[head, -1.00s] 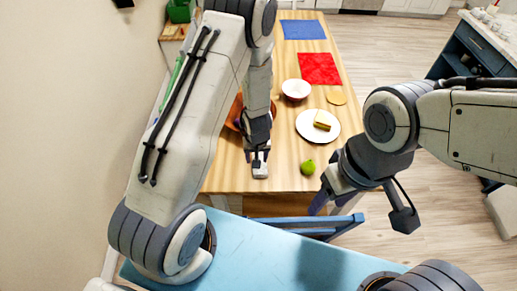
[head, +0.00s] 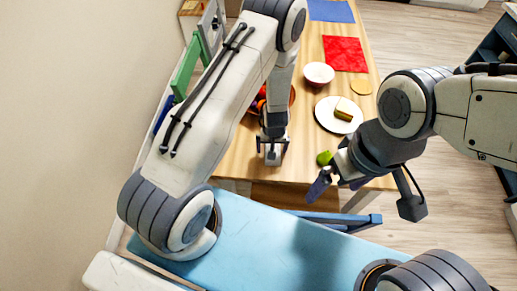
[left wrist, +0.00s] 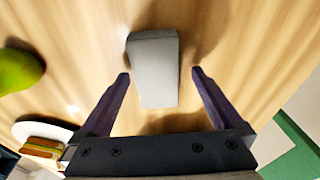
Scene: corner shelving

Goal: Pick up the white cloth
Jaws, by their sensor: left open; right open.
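The white cloth (left wrist: 153,68), a folded, pale grey-white block shape, lies on the wooden table in the left wrist view. My left gripper (left wrist: 160,73) is open, with one finger on each side of the cloth and a gap on both sides. In the head view my left gripper (head: 272,158) points down near the table's front edge and mostly hides the cloth. My right gripper (head: 331,183) is open and empty, in front of the table edge near the green fruit (head: 324,158).
A red mat (head: 345,54) and a blue mat (head: 331,10) lie farther back. A wall bounds the left.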

